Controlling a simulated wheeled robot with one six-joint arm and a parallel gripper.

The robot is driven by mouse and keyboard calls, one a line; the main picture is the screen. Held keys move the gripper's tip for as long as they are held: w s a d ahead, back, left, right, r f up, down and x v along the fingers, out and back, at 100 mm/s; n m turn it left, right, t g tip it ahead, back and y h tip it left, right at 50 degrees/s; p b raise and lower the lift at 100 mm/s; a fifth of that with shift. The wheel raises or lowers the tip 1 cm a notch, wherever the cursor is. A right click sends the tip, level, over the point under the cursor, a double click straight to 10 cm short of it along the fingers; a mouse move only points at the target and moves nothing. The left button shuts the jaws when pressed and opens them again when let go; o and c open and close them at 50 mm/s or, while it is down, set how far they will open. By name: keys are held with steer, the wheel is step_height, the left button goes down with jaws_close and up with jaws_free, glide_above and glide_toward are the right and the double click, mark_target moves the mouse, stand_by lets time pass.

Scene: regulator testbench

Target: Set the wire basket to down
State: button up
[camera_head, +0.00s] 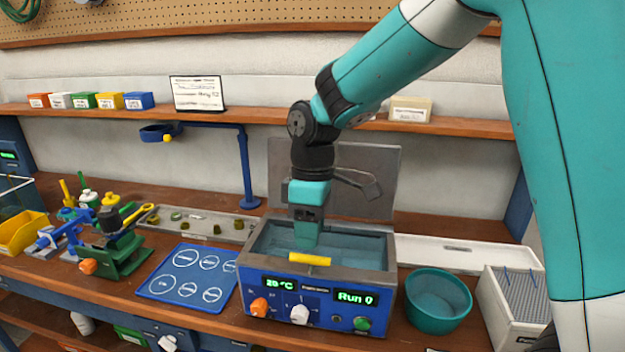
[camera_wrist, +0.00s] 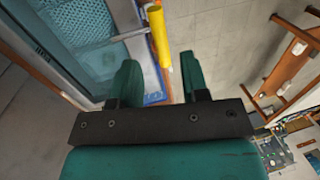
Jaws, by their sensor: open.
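The wire basket shows as a teal mesh (camera_wrist: 80,28) inside the bath in the wrist view. Its yellow handle (camera_head: 309,258) lies level across the front of the open bath (camera_head: 318,299) in the head view. The handle also shows in the wrist view (camera_wrist: 158,34), upright in the picture and lined up with the gap between my fingers. My gripper (camera_head: 306,246) points down just above and behind the handle. Its two teal fingers are apart in the wrist view (camera_wrist: 160,64), with nothing clasped. How deep the basket sits is hard to tell.
The bath's front has a green display reading Run 0, an orange knob (camera_head: 259,306), a white knob (camera_head: 299,314) and a green button (camera_head: 362,323). A grey raised lid (camera_head: 375,165) stands behind. A teal bowl (camera_head: 437,300) is close on the right, a blue mat (camera_head: 187,276) on the left.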

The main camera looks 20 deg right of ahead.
step_height(320, 180, up, 11)
steer(key=w+d, duration=0.1)
steer(key=shift+w+d, duration=0.15)
steer(key=shift+w, duration=0.25)
steer(key=s+a+f+m+t+y, duration=0.1)
steer(key=s+a+f+m, duration=0.1)
steer(key=s, duration=0.8)
steer(key=s+a+f+m+y, duration=0.1)
steer(key=s+a+f+y, duration=0.1)
steer(key=s, duration=0.9)
steer(key=shift+s+a+f+m+t, duration=0.35)
steer(key=shift+a+f, duration=0.35)
steer(key=shift+a, duration=0.45)
